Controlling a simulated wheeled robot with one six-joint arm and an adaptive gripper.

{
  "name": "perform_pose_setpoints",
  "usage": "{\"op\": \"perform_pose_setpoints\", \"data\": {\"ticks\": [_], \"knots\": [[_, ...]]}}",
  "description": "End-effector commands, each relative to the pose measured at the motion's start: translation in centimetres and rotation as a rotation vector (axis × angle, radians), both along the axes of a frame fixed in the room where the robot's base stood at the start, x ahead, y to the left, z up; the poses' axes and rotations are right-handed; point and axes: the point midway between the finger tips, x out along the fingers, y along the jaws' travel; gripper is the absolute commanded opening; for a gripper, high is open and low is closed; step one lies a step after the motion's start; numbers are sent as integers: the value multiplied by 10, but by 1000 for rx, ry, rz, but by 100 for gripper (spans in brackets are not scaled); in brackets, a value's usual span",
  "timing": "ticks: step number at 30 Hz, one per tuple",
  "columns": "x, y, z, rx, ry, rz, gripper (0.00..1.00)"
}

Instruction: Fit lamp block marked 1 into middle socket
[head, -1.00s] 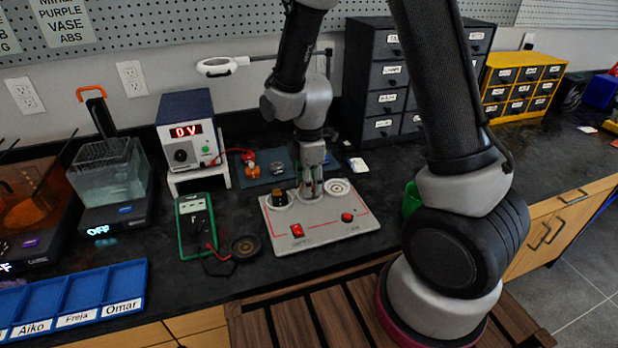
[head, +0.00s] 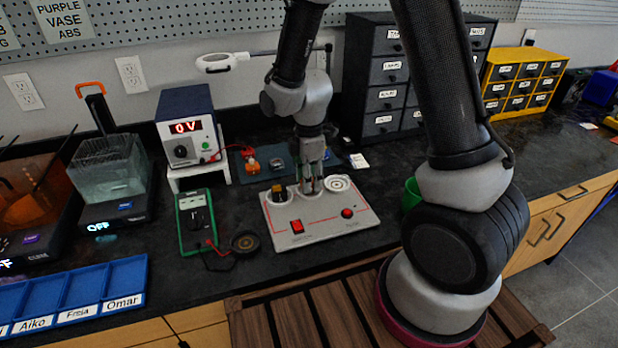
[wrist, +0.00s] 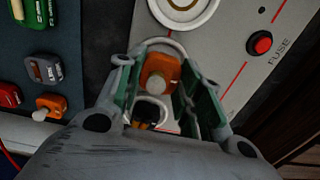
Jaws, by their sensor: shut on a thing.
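The grey socket board (head: 330,225) lies on the bench with three round sockets in a row. My gripper (head: 311,188) points down at the middle socket. In the wrist view, my gripper (wrist: 160,85) is shut on an orange lamp block (wrist: 158,72) with a pale dome. No number on it can be read. The fingers hide most of the middle socket, so I cannot tell whether the block is seated. The left socket holds a black and yellow part (head: 278,189). The right socket (head: 339,183) looks empty and also shows in the wrist view (wrist: 184,8).
A dark mat (head: 264,163) behind the board carries several small blocks, one an orange lamp block (wrist: 51,106). The power supply (head: 187,130) reads 0 V. A green multimeter (head: 195,222) and a round dark part (head: 245,243) lie left of the board.

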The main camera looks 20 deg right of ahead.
Motion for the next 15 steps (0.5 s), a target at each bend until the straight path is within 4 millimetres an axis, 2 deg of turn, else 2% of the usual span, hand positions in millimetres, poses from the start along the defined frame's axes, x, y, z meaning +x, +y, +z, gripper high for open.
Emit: {"op": "perform_pose_setpoints", "data": {"ticks": [15], "knots": [[0, 0, -7, 0, 0, 0, 16]]}}
